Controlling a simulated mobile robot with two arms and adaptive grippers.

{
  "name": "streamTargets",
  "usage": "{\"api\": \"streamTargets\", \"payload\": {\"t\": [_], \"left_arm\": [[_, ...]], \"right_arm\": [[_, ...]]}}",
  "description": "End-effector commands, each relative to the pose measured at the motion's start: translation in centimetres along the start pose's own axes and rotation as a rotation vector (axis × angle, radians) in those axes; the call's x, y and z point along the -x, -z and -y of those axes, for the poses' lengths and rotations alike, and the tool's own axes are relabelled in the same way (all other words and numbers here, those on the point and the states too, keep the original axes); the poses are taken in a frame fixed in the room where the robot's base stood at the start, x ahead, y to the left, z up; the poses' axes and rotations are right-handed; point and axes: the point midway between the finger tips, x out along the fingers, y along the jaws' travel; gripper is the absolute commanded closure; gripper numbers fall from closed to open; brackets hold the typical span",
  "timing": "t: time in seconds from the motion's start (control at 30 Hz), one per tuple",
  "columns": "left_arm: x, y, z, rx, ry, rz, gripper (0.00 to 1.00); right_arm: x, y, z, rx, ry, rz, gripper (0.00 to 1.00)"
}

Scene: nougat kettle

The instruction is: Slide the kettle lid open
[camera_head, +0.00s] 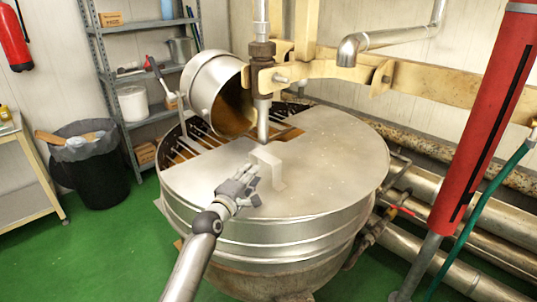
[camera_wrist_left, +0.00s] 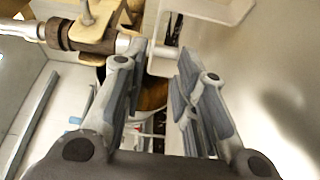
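The large round metal kettle (camera_head: 270,232) stands in the middle of the head view. Its flat metal lid (camera_head: 330,165) covers the front and right of the top. The back left is uncovered and shows dark bars. A pale bracket-shaped handle (camera_head: 268,160) stands up from the lid; part of it shows at the top of the left wrist view (camera_wrist_left: 212,12). My left gripper (camera_head: 249,181) is just left of the handle, low over the lid. Its fingers are apart with nothing held between them (camera_wrist_left: 160,62). Whether they touch the handle is unclear. My right gripper is out of view.
A tilted metal pot (camera_head: 212,88) hangs over the uncovered part. A vertical shaft (camera_head: 262,75) and beige beam (camera_head: 330,70) rise behind the handle. A red cylinder (camera_head: 482,120) and pipes stand on the right. A black bin (camera_head: 95,170) and shelf stand left; green floor is clear in front.

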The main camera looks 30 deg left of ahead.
Motion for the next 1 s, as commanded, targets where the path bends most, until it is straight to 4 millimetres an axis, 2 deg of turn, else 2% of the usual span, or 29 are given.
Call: {"api": "streamTargets", "payload": {"t": [0.17,0.33,0.43,0.57,0.8,1.0], "left_arm": [[-1.4,0.0,-0.2,0.000,-0.001,0.000,0.73],[-3.6,0.0,-0.2,-0.002,0.000,0.000,0.73],[-4.9,0.0,-0.2,-0.001,0.000,0.000,0.73],[-6.5,0.0,-0.1,-0.002,0.000,0.001,0.73],[-9.0,0.0,-0.1,-0.003,-0.001,0.001,0.73],[-10.3,0.0,0.0,-0.001,0.000,0.001,0.73]], "right_arm": [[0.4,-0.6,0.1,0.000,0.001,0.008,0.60],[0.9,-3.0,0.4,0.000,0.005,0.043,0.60],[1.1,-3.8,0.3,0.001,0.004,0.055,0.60],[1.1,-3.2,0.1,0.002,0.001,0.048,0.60],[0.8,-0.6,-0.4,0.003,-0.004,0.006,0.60],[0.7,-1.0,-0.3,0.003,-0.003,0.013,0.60]]}}
